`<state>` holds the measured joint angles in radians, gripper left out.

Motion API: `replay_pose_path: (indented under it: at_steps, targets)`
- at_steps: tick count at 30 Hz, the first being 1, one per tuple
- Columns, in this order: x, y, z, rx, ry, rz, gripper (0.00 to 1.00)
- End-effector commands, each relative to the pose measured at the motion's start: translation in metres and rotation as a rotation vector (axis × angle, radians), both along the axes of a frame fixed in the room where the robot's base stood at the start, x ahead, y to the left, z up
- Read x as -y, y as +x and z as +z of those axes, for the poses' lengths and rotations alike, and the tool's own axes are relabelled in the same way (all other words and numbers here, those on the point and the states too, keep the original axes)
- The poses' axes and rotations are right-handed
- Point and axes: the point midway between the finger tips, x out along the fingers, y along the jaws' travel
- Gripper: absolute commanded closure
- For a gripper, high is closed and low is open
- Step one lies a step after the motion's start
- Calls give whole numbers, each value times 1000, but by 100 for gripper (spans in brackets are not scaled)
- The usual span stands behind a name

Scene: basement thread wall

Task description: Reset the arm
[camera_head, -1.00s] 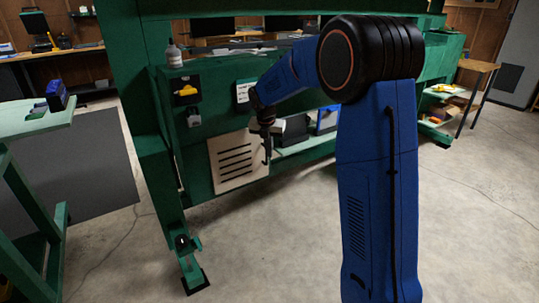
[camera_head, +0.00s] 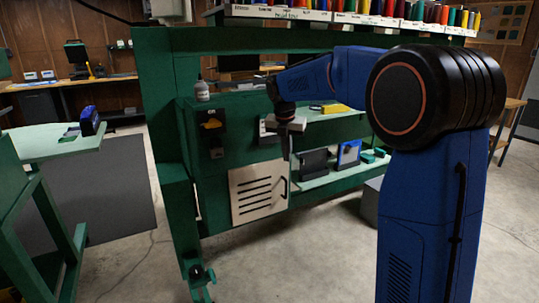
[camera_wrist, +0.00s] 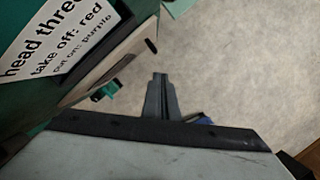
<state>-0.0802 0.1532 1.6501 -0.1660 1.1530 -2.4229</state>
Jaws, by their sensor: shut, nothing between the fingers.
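My blue arm reaches from the right of the head view toward the green workstation (camera_head: 164,120). My gripper (camera_head: 287,157) points down in front of the workstation, near the slotted pale panel (camera_head: 258,192). In the wrist view my gripper (camera_wrist: 160,78) shows its dark fingers together at the middle, with nothing between them. A white sign (camera_wrist: 62,35) with black lettering is at the upper left of the wrist view; its readable words include "take off: red".
Colored thread spools (camera_head: 375,8) line the top shelf. A bottle (camera_head: 202,90) stands on a ledge, and a blue-framed item (camera_head: 349,154) sits on the lower shelf. A green table (camera_head: 50,142) is at left. Concrete floor (camera_head: 310,255) is open in front.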

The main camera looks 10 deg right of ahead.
Motion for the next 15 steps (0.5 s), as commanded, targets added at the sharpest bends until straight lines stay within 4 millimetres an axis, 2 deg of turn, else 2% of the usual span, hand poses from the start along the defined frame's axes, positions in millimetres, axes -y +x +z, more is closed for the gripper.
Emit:
replay_pose_path:
  at_steps: [4,7,15]
  targets:
    - [1,-8,4,9,9,-34,100]
    - [3,-27,9,30,35,-125,100]
    - [10,-111,23,114,162,-550,100]
